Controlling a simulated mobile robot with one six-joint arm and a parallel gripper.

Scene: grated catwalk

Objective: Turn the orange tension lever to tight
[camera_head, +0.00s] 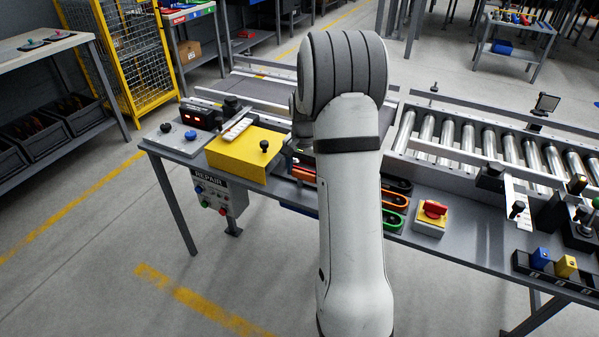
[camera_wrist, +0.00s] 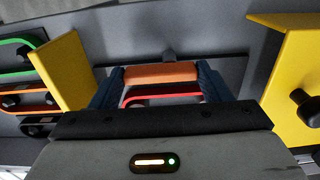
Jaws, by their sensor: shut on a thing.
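My gripper (camera_wrist: 161,78) shows in the wrist view as two dark blue fingers. They are shut on the orange tension lever (camera_wrist: 162,73), an orange bar spanning the gap between them. A red curved piece (camera_wrist: 160,92) lies just below the bar in the picture, partly hidden by my gripper body. The lever's pivot and any loose or tight marks are not visible. In the head view my arm hides the gripper and most of the lever's area.
Yellow panels flank my gripper, left (camera_wrist: 62,72) and right (camera_wrist: 292,75). A yellow box (camera_head: 240,155) with a black knob stands left of my arm. A red rotary switch (camera_head: 432,212), looped handles (camera_head: 393,222) and a roller conveyor (camera_head: 485,135) are right.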

